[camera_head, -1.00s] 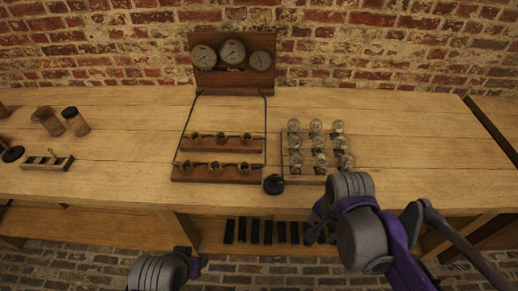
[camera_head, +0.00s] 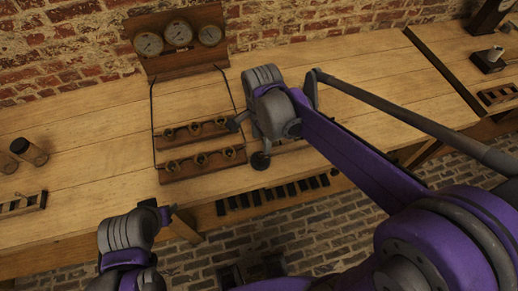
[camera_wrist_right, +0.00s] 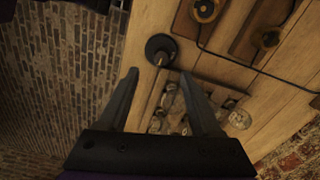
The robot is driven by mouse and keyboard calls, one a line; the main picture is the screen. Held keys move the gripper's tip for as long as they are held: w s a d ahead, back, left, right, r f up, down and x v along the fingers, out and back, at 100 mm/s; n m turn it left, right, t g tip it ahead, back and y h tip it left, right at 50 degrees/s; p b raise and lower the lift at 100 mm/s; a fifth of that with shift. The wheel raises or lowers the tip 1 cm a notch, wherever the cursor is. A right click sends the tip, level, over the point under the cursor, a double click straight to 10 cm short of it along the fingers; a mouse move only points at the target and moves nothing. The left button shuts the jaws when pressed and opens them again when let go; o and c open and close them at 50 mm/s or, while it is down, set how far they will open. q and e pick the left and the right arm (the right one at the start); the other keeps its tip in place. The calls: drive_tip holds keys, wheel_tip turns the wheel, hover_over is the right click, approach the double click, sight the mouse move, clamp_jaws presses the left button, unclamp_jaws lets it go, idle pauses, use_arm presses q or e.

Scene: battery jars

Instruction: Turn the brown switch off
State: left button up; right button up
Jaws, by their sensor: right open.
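A dark round switch (camera_head: 260,160) with a short lever sits near the front edge of the bench, right of the lower jar-socket row. It also shows in the right wrist view (camera_wrist_right: 161,47), just beyond the fingertips; its brown colour is not clear. My right gripper (camera_wrist_right: 159,76) is open and empty, its two fingers spread and pointing towards the switch. In the head view my right gripper (camera_head: 240,124) hangs over the bench, above and left of the switch. My left gripper (camera_head: 162,210) is low at the bench's front edge; its jaws are not clear.
Glass bulbs (camera_wrist_right: 180,108) lie between and behind my right fingers; my arm hides them in the head view. Wooden socket rows (camera_head: 196,131) stand left of the switch, a gauge panel (camera_head: 180,52) behind. Another switch (camera_head: 487,60) stands at the far right.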

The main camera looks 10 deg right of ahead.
sight(260, 154)
wheel_tip(260, 154, down, 8)
drive_tip(key=shift+w+r, duration=0.1)
drive_tip(key=shift+r, duration=0.15)
clamp_jaws()
idle(0.3)
